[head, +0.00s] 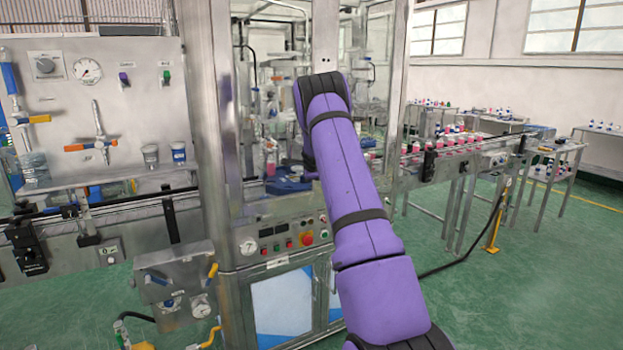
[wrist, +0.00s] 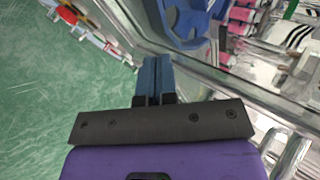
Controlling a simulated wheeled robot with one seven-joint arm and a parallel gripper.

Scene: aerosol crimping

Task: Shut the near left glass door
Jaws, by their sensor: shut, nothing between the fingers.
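The near left glass door (head: 228,125) appears at the left of the glazed machine cabinet in the head view, a narrow metal-framed pane seen nearly edge-on. It appears to stand open, though its exact angle is unclear. My gripper (wrist: 155,65) shows in the wrist view with its blue fingers shut and empty, beside a metal frame edge (wrist: 235,85) of the cabinet. I cannot tell whether the fingers touch it. A bent metal bar (wrist: 290,150), perhaps a handle, is at the lower right there. In the head view my purple arm hides my gripper and part of the cabinet front.
A control panel (head: 280,243) with buttons sits below the cabinet opening. A blue fixture (wrist: 190,20) is inside the machine. A panel with valves and gauges (head: 95,100) stands at left, a conveyor with bottles (head: 470,145) at right. Green floor (head: 490,305) is open at right.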

